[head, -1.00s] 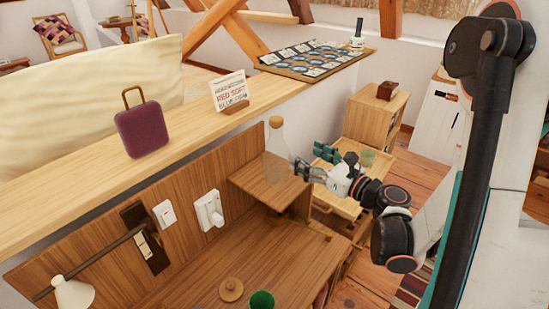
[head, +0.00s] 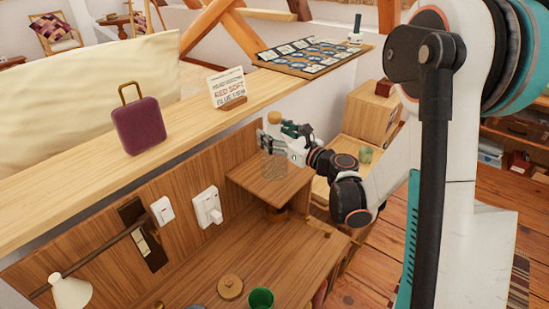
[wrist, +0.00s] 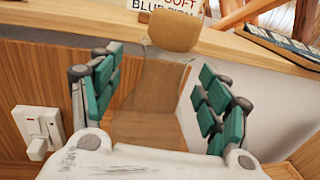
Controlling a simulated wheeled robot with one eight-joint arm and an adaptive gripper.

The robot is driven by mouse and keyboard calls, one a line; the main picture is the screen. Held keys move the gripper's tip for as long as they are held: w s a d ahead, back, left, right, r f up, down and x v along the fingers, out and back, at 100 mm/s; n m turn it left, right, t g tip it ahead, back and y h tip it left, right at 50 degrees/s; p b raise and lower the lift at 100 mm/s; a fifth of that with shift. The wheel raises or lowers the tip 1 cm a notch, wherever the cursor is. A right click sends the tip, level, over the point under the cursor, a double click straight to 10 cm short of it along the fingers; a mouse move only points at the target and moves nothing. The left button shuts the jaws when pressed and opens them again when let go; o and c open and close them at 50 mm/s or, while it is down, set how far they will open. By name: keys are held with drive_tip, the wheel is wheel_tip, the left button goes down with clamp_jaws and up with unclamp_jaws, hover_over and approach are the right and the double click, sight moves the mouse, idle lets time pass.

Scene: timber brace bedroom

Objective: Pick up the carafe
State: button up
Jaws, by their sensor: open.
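The carafe is clear glass with a round cork-coloured stopper, and it stands upright on a small raised wooden shelf (head: 262,188). In the head view the carafe (head: 272,165) is partly hidden by my gripper (head: 274,142). In the wrist view the carafe (wrist: 150,95) stands between my open green-padded fingers, with its stopper (wrist: 173,31) beyond and above them. My gripper (wrist: 153,100) also shows there, with a gap between each finger and the glass. The lower part of the carafe is hidden by the gripper's palm.
A ledge (head: 190,115) runs behind, holding a purple case (head: 139,124), a sign card (head: 227,88) and a game board (head: 313,55). A green cup (head: 261,299) and a wooden lid (head: 230,287) sit on the desk. A wall switch (wrist: 40,130) is at left.

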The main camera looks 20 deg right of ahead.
drive_tip(key=shift+w+a, duration=0.1)
drive_tip(key=shift+w, duration=0.1)
clamp_jaws()
idle(0.3)
